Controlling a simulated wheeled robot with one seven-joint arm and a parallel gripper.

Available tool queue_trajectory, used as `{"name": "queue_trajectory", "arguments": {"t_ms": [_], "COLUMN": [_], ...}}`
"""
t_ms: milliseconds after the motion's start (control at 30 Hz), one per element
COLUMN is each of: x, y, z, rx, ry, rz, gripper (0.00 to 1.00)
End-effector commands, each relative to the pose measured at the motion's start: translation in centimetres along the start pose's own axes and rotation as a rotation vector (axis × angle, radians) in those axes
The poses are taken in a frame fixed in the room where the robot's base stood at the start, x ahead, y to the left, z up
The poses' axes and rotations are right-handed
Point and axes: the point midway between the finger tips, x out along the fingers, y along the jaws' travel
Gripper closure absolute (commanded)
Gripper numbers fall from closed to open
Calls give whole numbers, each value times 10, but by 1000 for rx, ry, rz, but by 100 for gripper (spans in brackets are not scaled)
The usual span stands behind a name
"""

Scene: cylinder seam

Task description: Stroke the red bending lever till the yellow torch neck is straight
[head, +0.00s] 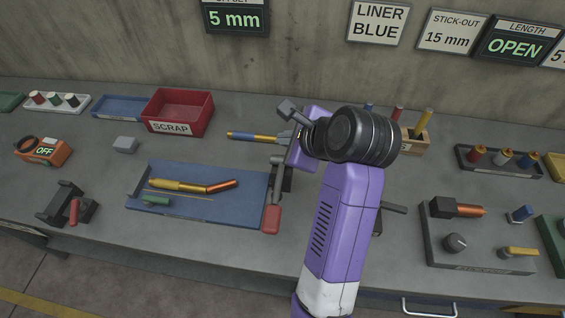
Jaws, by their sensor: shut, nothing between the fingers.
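The red-gripped bending lever (271,219) points toward the front edge of the bench, just right of the blue mat. Its dark shaft runs up toward my gripper (284,139), which is shut and empty above the bench. A rod with a blue end and a yellow part, apparently the yellow torch neck (266,139), lies left of my gripper. Its right end is hidden behind the gripper, so I cannot tell how bent it is. My wrist and purple forearm cover much of the bender. I cannot tell whether my fingers touch the lever.
A blue mat (245,205) holds a brass torch with a copper end (180,186) and a green piece. A red scrap bin (178,112) stands behind. A black block with a red handle (73,212) is at left. A grey fixture tray (480,258) is at right.

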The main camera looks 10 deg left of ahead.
Motion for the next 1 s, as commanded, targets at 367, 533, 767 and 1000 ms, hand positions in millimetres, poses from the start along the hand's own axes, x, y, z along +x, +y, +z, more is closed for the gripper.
{"name": "queue_trajectory", "arguments": {"t_ms": [367, 533, 767, 1000], "x": [23, 22, 22, 22], "y": [16, 16, 16, 16], "z": [-16, -16, -16, -16], "rx": [0, 1, 1, 1], "ry": [0, 0, 0, 0], "rz": [0, 0, 0, 0], "gripper": [100, 100, 100, 100]}}
